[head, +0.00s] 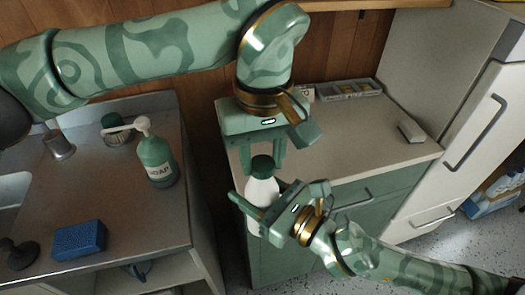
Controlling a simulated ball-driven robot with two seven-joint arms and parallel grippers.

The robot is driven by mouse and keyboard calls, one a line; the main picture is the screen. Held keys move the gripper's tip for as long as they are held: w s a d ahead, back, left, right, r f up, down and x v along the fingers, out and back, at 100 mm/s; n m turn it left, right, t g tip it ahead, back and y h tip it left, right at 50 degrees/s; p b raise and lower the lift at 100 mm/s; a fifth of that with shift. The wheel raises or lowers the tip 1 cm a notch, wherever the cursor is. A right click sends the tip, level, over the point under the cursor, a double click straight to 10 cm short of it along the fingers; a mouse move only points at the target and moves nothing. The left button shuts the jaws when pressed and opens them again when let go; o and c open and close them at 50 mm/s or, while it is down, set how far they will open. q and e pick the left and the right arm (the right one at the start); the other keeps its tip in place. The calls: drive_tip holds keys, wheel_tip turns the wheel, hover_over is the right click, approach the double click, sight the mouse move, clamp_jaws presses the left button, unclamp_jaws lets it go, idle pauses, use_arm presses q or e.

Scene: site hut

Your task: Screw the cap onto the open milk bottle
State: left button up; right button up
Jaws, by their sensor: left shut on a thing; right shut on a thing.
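The milk bottle (262,192) is white and stands upright in mid-air at the near left corner of the counter. My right gripper (252,208) comes in from the lower right and is shut around the bottle's body. A dark green cap (262,163) sits at the top of the bottle, at its mouth. My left gripper (264,158) points down from above and is shut on the cap. Whether the cap's thread has caught is too small to tell. The bottle's lower part is partly hidden by the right gripper.
The beige counter (345,140) holds a small white block (411,131) and a sectioned tray (350,90) at the back. Left, the metal sink top (130,215) carries a soap bottle (157,160), a blue sponge (80,240) and a brush (115,129). A white fridge (470,130) stands right.

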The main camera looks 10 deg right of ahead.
use_arm(q)
drive_tip(key=shift+f, duration=0.2)
drive_tip(key=m, duration=0.9)
drive_tip(key=shift+m, duration=0.4)
drive_tip(key=o, duration=1)
drive_tip(key=shift+c, duration=0.2)
drive_tip(key=shift+r, duration=0.1)
drive_tip(key=shift+r, duration=2.1)
